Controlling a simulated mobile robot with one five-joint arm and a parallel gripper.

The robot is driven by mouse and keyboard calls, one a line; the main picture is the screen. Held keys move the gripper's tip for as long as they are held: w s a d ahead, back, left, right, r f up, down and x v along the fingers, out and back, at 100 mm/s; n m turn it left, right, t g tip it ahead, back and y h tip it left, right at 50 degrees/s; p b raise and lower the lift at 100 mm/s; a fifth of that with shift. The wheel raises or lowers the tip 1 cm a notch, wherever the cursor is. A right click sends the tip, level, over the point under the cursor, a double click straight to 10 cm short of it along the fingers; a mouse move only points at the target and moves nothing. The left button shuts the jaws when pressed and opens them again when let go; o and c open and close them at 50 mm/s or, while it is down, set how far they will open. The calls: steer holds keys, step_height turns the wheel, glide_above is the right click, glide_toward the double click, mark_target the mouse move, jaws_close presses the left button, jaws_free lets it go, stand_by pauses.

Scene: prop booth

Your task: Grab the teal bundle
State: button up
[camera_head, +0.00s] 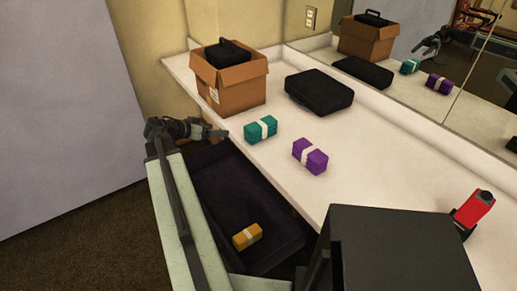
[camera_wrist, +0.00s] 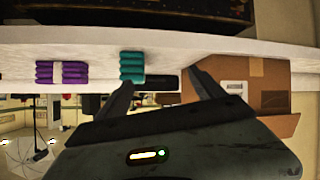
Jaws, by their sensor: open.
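The teal bundle (camera_head: 252,134) has a pale band and lies on the white counter, near its front edge. It also shows in the wrist view (camera_wrist: 132,64), left of the middle, just beyond the tip of the left finger. My gripper (camera_head: 222,133) is to the left of the bundle at the counter's front edge, apart from it. In the wrist view my gripper (camera_wrist: 165,84) has its two fingers spread wide with nothing held between them. The bundle appears offset toward the left finger rather than centred between the fingers.
A purple bundle (camera_head: 302,151) lies right of the teal one. A cardboard box (camera_head: 239,91) with a black case inside and a flat black case (camera_head: 318,90) stand behind. A yellow bundle (camera_head: 247,236) lies in a dark open container (camera_head: 225,188) below. A red device (camera_head: 471,210) is at right.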

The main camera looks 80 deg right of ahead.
mark_target(251, 126)
steer(key=s+d+m, duration=0.1)
steer(key=s, duration=0.2)
steer(key=s+d+m+g+b, duration=0.1)
steer(key=s+d, duration=0.1)
steer(key=s, duration=0.2)
steer(key=s+d+m+g, duration=0.1)
steer(key=s, duration=0.2)
steer(key=shift+s+d+r, duration=0.15)
steer(key=shift+s+d, duration=0.05)
steer(key=shift+s, duration=0.1)
steer(key=shift+w+d+f+m, duration=0.15)
steer(key=shift+f+m, duration=0.05)
steer(key=shift+m, duration=0.2)
steer(key=shift+f, duration=0.1)
steer(key=shift+s+a+b+x, duration=0.15)
steer(key=shift+b+x, duration=0.2)
steer(key=shift+x, duration=0.6)
steer(key=shift+s+a+b+x, duration=0.15)
steer(key=shift+b+x, duration=0.15)
steer(key=shift+x, duration=0.6)
steer(key=shift+s+d+f, duration=0.2)
steer(key=shift+s, duration=0.05)
steer(key=b+x, duration=0.2)
steer(key=x, duration=0.2)
steer(key=shift+s+a, duration=0.1)
steer(key=shift+s, duration=0.05)
steer(key=shift+r, duration=0.1)
steer(key=c, duration=1.7)
